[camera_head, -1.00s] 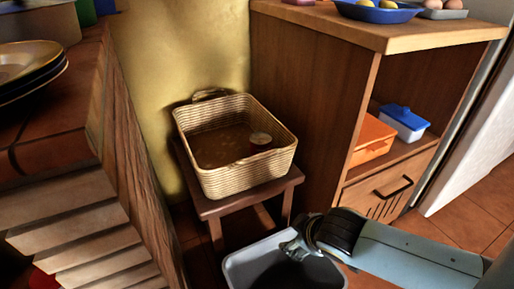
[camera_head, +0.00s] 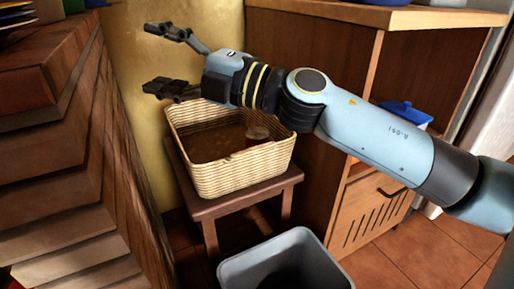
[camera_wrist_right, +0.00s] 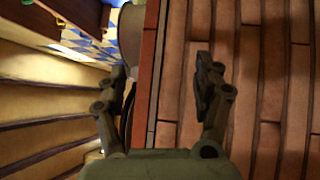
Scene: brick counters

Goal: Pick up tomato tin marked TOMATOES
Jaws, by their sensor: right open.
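The basket rests on a small dark wooden stool (camera_head: 205,207). My right gripper (camera_head: 163,60) is open and empty, up beyond the basket's back left, in front of the yellow wall. My right forearm passes over the basket's right back corner. In the right wrist view, the open fingers (camera_wrist_right: 161,72) have nothing between them, and the tin is out of sight. My left gripper is not in view.
A brick counter (camera_head: 60,110) stands close on the left. A wooden cabinet (camera_head: 315,60) with a blue-lidded box (camera_head: 405,115) on its shelf is on the right. A grey bin (camera_head: 325,262) stands on the floor before the stool.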

